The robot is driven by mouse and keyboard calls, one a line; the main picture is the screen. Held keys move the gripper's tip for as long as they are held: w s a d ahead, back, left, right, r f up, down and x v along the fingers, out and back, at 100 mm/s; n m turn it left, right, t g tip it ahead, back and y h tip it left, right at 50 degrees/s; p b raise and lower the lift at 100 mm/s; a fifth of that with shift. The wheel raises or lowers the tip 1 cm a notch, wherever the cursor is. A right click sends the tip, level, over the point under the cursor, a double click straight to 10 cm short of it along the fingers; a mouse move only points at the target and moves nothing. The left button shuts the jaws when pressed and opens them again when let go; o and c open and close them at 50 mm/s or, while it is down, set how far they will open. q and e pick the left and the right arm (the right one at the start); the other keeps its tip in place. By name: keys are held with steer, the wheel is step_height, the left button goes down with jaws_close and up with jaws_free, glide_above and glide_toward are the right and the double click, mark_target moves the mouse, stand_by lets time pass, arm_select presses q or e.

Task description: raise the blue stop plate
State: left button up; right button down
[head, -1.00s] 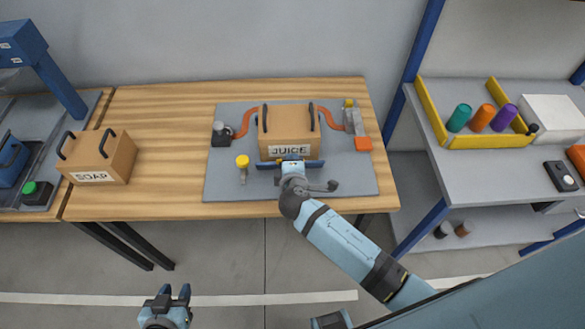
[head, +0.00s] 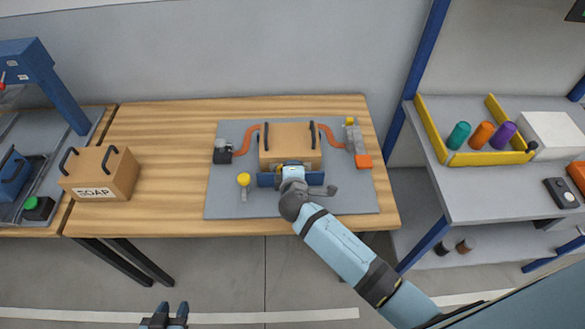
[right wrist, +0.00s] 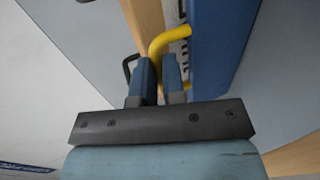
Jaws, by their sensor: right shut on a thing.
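The blue stop plate (head: 268,180) stands upright across the front of a cardboard box (head: 290,140) on the grey mat (head: 225,205), covering the place of its label. In the right wrist view, the plate (right wrist: 225,40) is a tall blue face on the right, with a yellow handle (right wrist: 170,38) on it. My right gripper (head: 291,172) is at the plate's middle in the head view. In the wrist view its fingers (right wrist: 159,68) are shut on the yellow handle. My left gripper (head: 167,312) is low in the head view, fingers apart and empty, away from the table.
A yellow-topped knob (head: 243,180) stands left of the plate. Orange curved strips flank the box, with an orange block (head: 363,161) at right. A SOAP box (head: 102,173) is at the table's left. A shelf (head: 470,190) with a yellow tray stands right.

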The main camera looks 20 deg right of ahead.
steer(key=shift+w+r, duration=0.1)
steer(key=shift+r, duration=0.2)
steer(key=c, duration=1.5)
jaws_free()
steer(key=shift+f, duration=0.1)
steer(key=shift+s, duration=0.2)
